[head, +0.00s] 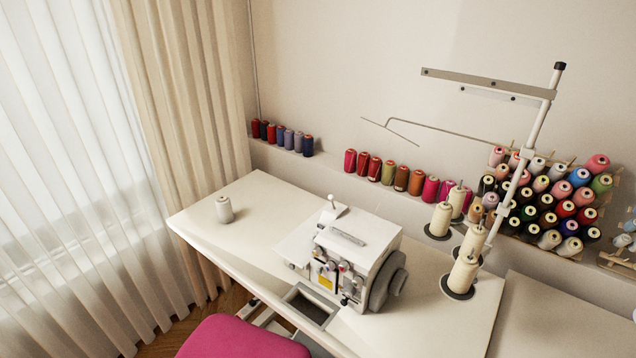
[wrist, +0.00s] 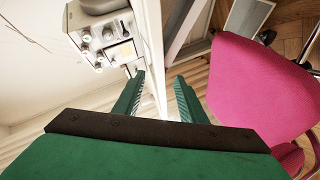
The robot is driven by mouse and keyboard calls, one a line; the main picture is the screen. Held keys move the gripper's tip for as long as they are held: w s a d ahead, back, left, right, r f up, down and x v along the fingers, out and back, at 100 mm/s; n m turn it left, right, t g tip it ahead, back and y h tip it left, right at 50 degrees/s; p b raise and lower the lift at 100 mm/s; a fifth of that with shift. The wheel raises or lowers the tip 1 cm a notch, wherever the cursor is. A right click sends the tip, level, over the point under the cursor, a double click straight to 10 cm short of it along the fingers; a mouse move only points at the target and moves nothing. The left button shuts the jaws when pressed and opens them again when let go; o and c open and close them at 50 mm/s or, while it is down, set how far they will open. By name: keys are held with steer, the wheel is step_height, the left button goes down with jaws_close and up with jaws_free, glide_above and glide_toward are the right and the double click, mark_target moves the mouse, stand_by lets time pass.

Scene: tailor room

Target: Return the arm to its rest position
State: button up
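My gripper (wrist: 160,85) shows in the wrist view as two green fingers standing apart with nothing between them. It is open and empty. Beyond the fingertips are the edge of the white sewing table (wrist: 150,30) and pale curtain folds near the floor. The pink chair (wrist: 262,85) is just right of the fingers, and the sewing machine (wrist: 108,38) is to their upper left. No part of my arm or gripper shows in the head view.
Cream thread cones (head: 463,275) stand by a tall thread stand (head: 533,135). The pink chair (head: 243,337) is at the front. Curtains (head: 180,120) hang at left.

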steer(key=s+d+r+m, duration=0.1)
steer(key=s+m, duration=0.5)
steer(key=s, duration=0.3)
steer(key=s+d+r+m+t, duration=0.1)
steer(key=s+r+m, duration=0.1)
steer(key=s+m, duration=0.4)
steer(key=s, duration=0.4)
steer(key=shift+d+r+m, duration=0.25)
steer(key=shift+d+m, duration=0.1)
steer(key=shift+m, duration=0.05)
